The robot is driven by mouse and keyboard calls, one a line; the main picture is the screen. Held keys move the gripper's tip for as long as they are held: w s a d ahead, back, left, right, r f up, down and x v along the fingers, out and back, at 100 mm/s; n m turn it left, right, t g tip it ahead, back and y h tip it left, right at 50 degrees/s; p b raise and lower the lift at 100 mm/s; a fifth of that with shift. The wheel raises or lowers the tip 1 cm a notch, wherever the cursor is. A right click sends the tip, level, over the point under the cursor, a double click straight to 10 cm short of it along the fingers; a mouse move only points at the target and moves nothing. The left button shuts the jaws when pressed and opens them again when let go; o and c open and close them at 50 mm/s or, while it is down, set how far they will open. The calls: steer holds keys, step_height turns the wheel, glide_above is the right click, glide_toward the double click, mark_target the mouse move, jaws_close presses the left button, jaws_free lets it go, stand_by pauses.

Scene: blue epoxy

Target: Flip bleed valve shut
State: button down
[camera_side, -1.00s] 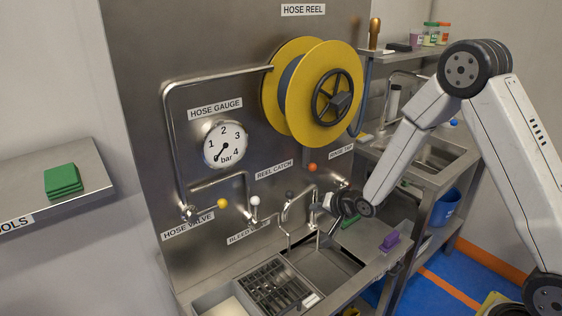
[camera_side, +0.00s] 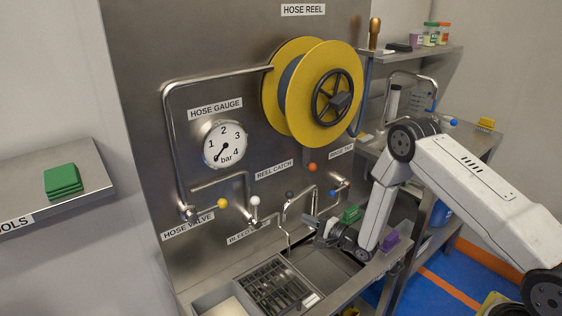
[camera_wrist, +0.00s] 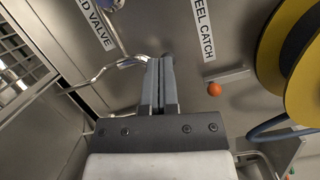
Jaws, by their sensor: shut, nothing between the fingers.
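The bleed valve (camera_side: 254,203) has a white-tipped lever pointing up on the steel panel, above the partly hidden BLEED label (camera_side: 240,238). In the wrist view the end of the bleed valve label (camera_wrist: 88,22) shows at the upper left; the white tip is not visible there. My gripper (camera_side: 318,234) is to the right of and lower than the valve, apart from it, over the sink area. In the wrist view my gripper (camera_wrist: 159,68) has its fingers together and empty, with a bent metal pipe behind the tips.
The hose valve (camera_side: 222,203) has a yellow knob, left of the bleed valve. Bent spouts (camera_side: 275,228) and a black-knobbed tap (camera_side: 289,195) stand between valve and gripper. The orange reel catch knob (camera_side: 312,167) and yellow reel (camera_side: 330,95) are above. A drain grate (camera_side: 275,288) lies below.

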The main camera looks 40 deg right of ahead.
steer(key=shift+s+f+m+t, duration=0.3)
steer(key=shift+f+m, duration=0.1)
steer(key=shift+m, duration=0.1)
steer(key=shift+w, duration=0.1)
glide_toward(256, 213)
steer(key=w+d+r, duration=0.3)
steer(key=w+d, duration=0.1)
steer(key=w, duration=0.1)
steer(key=shift+w+a+r, duration=0.15)
steer(key=shift+w+a, duration=0.15)
steer(key=shift+a, duration=0.3)
steer(key=shift+w+a+r, duration=0.2)
steer(key=shift+w+a, duration=0.1)
steer(key=shift+a, duration=0.3)
steer(key=shift+w+a+r, duration=0.15)
steer(key=shift+w+a, duration=0.15)
steer(key=shift+a, duration=0.3)
